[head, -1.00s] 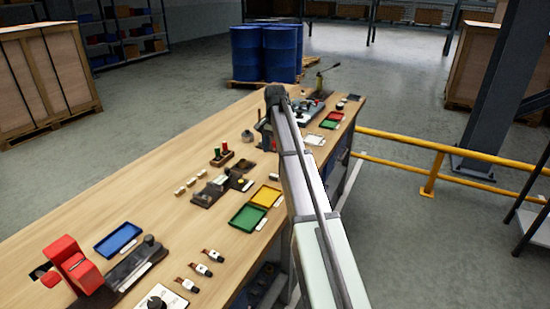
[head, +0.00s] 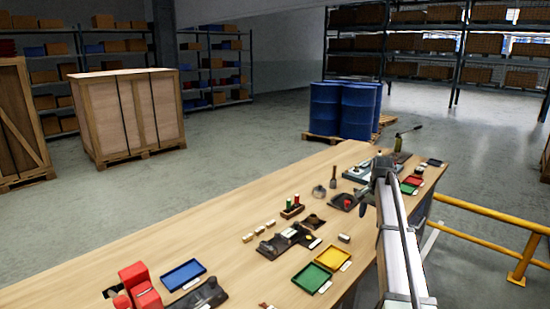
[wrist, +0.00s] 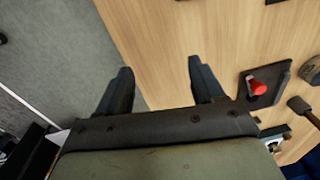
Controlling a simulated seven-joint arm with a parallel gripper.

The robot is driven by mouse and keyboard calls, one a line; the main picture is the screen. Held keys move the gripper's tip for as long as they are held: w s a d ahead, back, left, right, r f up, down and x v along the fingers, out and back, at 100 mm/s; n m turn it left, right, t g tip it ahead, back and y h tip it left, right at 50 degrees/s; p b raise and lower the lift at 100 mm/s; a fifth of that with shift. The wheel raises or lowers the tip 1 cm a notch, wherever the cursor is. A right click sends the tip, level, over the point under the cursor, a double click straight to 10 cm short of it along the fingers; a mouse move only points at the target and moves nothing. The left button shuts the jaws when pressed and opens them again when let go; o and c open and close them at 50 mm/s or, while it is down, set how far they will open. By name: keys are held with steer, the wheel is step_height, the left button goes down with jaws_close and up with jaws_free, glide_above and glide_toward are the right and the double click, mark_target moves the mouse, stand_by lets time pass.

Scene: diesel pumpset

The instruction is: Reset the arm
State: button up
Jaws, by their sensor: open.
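My gripper (wrist: 160,88) shows in the wrist view with its two dark fingers spread apart and nothing between them. It is above the edge of the wooden workbench (wrist: 160,35), with grey floor (wrist: 45,60) to the left. In the head view my arm reaches along the bench's right side toward its far end, and the fingers cannot be made out there. A dark plate with a red knob (wrist: 258,88) lies on the bench to the right of the fingers in the wrist view.
The bench holds a blue tray (head: 183,275), a green tray (head: 312,278), a yellow tray (head: 332,257) and a red device (head: 140,287). Blue drums (head: 342,108) stand beyond it. A yellow railing (head: 480,240) runs along the right. The near-left benchtop (head: 90,265) is mostly clear.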

steer(key=s+d+f+m+t, duration=0.15)
steer(key=d+f, duration=0.25)
steer(key=d, duration=0.4)
steer(key=s+d+f+m, duration=0.1)
steer(key=s+d+f, duration=0.25)
steer(key=d, duration=0.35)
step_height(320, 180, down, 8)
steer(key=s, duration=0.2)
steer(key=s+a+f+n+g, duration=0.1)
steer(key=s+a+f+n, duration=0.1)
steer(key=s+a+f, duration=0.6)
steer(key=s+a+f+n+g+y, duration=0.15)
steer(key=s+a+f, duration=0.35)
steer(key=f, duration=0.5)
steer(key=s+a+f+n+g+h, duration=0.1)
steer(key=s+a+f+n+g, duration=0.1)
steer(key=s+a+f, duration=0.55)
steer(key=s+a+f+n+g, duration=0.1)
steer(key=s+a+f, duration=0.3)
steer(key=s, duration=0.7)
steer(key=s+a+f+n+g, duration=0.2)
steer(key=s+a+f+n, duration=0.1)
steer(key=s, duration=0.8)
steer(key=s+a+f+n+g, duration=0.1)
steer(key=s+a+f+n, duration=0.2)
steer(key=s, duration=0.7)
steer(key=a+f, duration=0.2)
steer(key=a, duration=0.2)
steer(key=shift+s+a+f, duration=0.3)
steer(key=shift+s+f, duration=0.1)
